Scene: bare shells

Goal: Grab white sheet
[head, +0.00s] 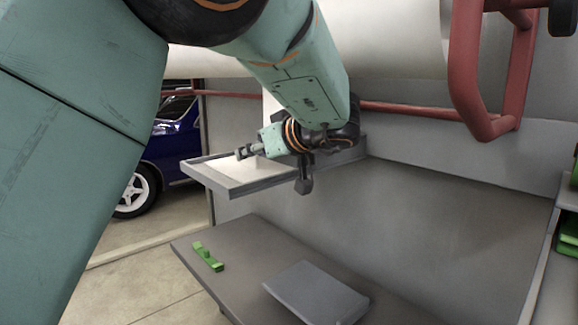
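A white sheet (232,171) lies flat in a shallow grey tray (243,188) fixed to the wall. A white strip (270,106) rises behind my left forearm, and I cannot tell whether it belongs to the same sheet. My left gripper (275,168) is over the right part of the tray. Its two dark fingertips are spread wide apart, one over the sheet and one at the tray's front edge. Nothing shows between them. The gripper and forearm hide part of the tray. My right gripper is not in view.
A large white roll (390,45) spans the top, with a red frame (465,70) at right. Below the tray is a grey table (225,280) with a green piece (207,257) and a grey slab (315,292). A blue car (172,140) stands at left.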

